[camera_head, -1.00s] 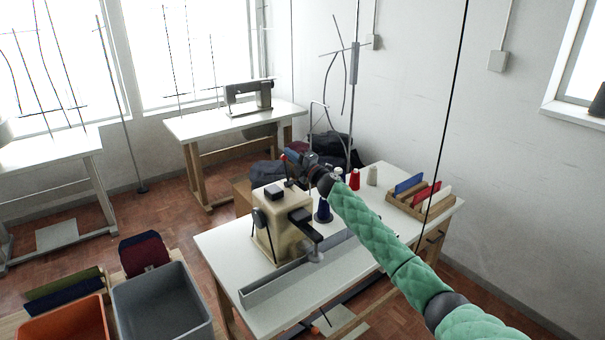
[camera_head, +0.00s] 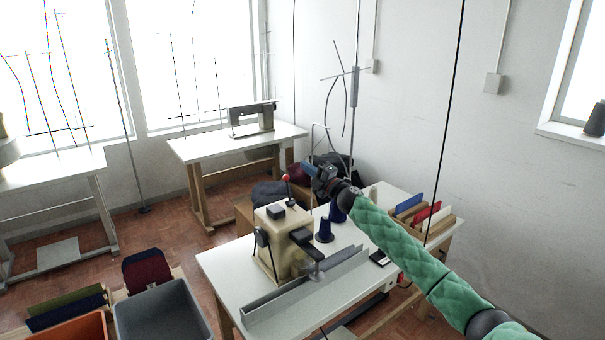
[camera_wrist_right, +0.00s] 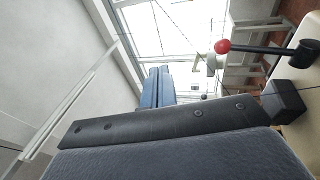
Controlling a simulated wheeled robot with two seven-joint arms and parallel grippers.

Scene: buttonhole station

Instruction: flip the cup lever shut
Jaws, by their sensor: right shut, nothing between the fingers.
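The buttonhole machine (camera_head: 268,240) is a cream block on the white table. Its cup lever (camera_head: 290,194) is a black rod with a red ball knob (camera_head: 286,178), standing up from the machine's top. In the right wrist view, the knob (camera_wrist_right: 222,46) and the black rod (camera_wrist_right: 262,50) show at upper right. My right gripper (camera_head: 306,167) has blue fingers and is shut and empty. It is just right of and slightly above the knob in the head view. Its blue fingers (camera_wrist_right: 158,88) look apart from the knob in the wrist view. My left gripper is out of view.
Dark blue thread cones (camera_head: 324,231) stand behind the machine on the table (camera_head: 222,265). A grey rail (camera_head: 300,288) runs along the table front. A wooden rack (camera_head: 425,215) with coloured pieces is at the right. Grey (camera_head: 165,312) and orange bins are at lower left.

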